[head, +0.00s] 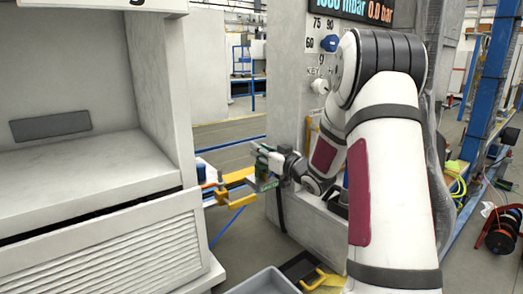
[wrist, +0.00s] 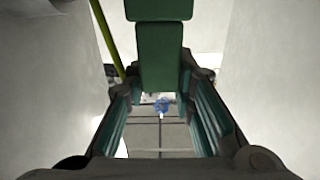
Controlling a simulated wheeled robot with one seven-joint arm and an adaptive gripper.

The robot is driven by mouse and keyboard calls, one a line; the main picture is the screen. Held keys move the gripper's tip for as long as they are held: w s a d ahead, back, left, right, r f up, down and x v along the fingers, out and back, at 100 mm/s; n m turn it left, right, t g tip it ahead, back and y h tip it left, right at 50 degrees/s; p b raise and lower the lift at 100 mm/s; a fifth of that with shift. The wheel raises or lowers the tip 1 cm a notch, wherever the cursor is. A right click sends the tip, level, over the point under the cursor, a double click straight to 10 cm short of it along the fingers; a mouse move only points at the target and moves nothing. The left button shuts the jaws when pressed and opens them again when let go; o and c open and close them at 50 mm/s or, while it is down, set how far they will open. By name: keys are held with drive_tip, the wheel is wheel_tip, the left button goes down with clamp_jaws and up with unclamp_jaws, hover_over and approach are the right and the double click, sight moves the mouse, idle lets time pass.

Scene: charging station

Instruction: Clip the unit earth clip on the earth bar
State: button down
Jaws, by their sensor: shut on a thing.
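My gripper (head: 264,167) is at the end of my arm, near the middle of the head view, in front of the gap between the white cabinet and the grey column. In the wrist view, its green-padded fingers (wrist: 161,92) stand on both sides of a dark green piece (wrist: 160,58). This piece looks like the unit earth clip, and my gripper is shut on it. A yellow-green lead (wrist: 106,40) runs beside it at the upper left. The clip is too small in the head view to make out its jaws. I cannot pick out the earth bar with certainty.
The white cabinet (head: 90,180) with an open recess fills the left. The grey column (head: 287,80) with a knob and dials stands behind my arm. Yellow-orange framing (head: 222,190) shows just left of my gripper. A grey bin (head: 262,283) is at the bottom.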

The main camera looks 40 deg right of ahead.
drive_tip(key=shift+f, duration=0.25)
drive_tip(key=c, duration=1.3)
unclamp_jaws()
drive_tip(key=s, duration=1.2)
drive_tip(key=shift+d+f, duration=0.15)
drive_tip(key=shift+d, duration=0.05)
